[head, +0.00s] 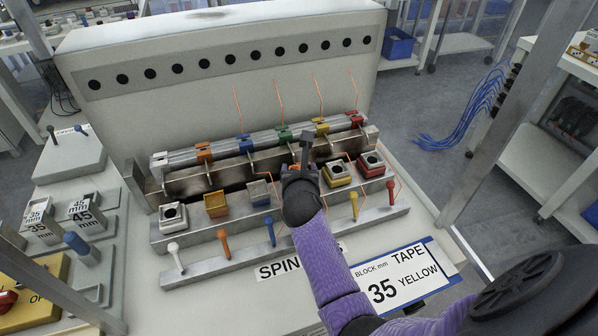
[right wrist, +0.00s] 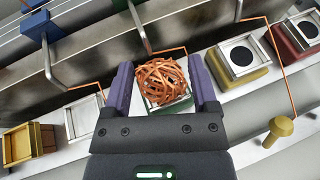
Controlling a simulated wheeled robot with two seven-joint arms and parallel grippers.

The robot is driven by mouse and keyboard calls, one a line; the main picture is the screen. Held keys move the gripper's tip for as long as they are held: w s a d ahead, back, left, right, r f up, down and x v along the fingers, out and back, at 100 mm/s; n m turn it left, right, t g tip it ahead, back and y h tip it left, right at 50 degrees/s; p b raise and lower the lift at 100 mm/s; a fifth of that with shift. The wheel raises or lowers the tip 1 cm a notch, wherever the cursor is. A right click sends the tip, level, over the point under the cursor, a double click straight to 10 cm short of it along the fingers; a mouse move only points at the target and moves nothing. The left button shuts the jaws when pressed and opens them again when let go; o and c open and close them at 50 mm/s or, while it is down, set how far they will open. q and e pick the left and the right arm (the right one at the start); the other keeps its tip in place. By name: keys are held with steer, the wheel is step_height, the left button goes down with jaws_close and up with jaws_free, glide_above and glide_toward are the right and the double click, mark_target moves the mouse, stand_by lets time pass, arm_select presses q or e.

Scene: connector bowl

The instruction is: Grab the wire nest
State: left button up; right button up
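The wire nest (right wrist: 162,80), a tangled ball of copper-coloured wire, sits in a white-rimmed green block (right wrist: 170,108) in the right wrist view. My right gripper (right wrist: 163,74) has its two purple fingers on either side of the nest, with gaps showing between fingers and wire. It is open and holds nothing. In the head view my right gripper (head: 304,165) is over the middle of the block row and hides the nest and its block. My left gripper is not in view.
A white block with a dark hole (head: 173,217), a yellow-rimmed block (head: 337,174) and a red block (head: 371,164) stand in the same row. Coloured levers (head: 270,231) line the front rail. A metal wall with bent rods (right wrist: 118,55) rises close behind the blocks.

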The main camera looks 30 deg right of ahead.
jaws_close()
